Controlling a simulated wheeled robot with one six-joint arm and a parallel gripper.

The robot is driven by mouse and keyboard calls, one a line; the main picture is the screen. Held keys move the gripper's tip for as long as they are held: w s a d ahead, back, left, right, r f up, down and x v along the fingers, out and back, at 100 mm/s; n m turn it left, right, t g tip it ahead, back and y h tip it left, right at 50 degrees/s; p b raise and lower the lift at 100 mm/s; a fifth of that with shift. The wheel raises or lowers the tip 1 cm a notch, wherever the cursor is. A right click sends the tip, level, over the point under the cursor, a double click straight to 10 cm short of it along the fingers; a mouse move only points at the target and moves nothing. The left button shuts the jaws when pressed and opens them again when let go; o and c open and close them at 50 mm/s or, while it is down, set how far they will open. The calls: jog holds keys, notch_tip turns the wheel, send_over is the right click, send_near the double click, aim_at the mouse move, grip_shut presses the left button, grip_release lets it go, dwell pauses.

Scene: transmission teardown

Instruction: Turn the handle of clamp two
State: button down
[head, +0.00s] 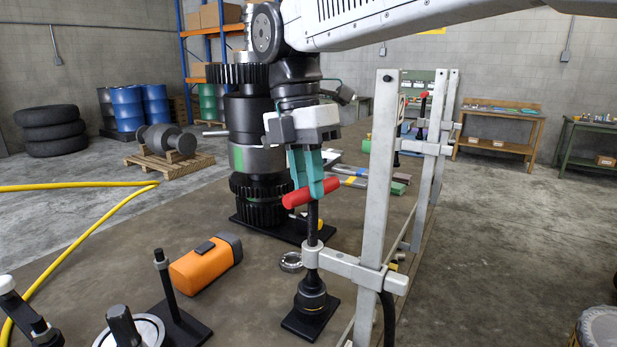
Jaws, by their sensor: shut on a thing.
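My gripper (312,192), with teal fingers, is shut on a red clamp handle (298,194). The handle crosses the top of a dark upright screw (312,222), tilted up to the right. The screw passes through a pale metal clamp arm (340,263) fixed to an upright post. Below it, a round dark foot (311,291) stands on a black plate (296,322). Another clamp with a red handle (424,95) shows farther back on the frame. I cannot read which clamp number is which. The fingers hide part of the held handle.
A tall dark gear stack (252,160) stands close behind and left of my gripper. The pale frame post (378,180) rises just to the right. An orange-and-black case (206,264) and a black stand (170,300) are at front left. Bare floor (500,240) lies to the right.

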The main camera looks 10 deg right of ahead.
jog(key=shift+s+n, duration=0.1)
jog(key=shift+n, duration=1.2)
jog(key=c, duration=1.3)
grip_release()
jog(key=r, duration=0.5)
jog(key=w+a+r, duration=0.1)
jog(key=r, duration=0.1)
jog(key=shift+r, duration=0.3)
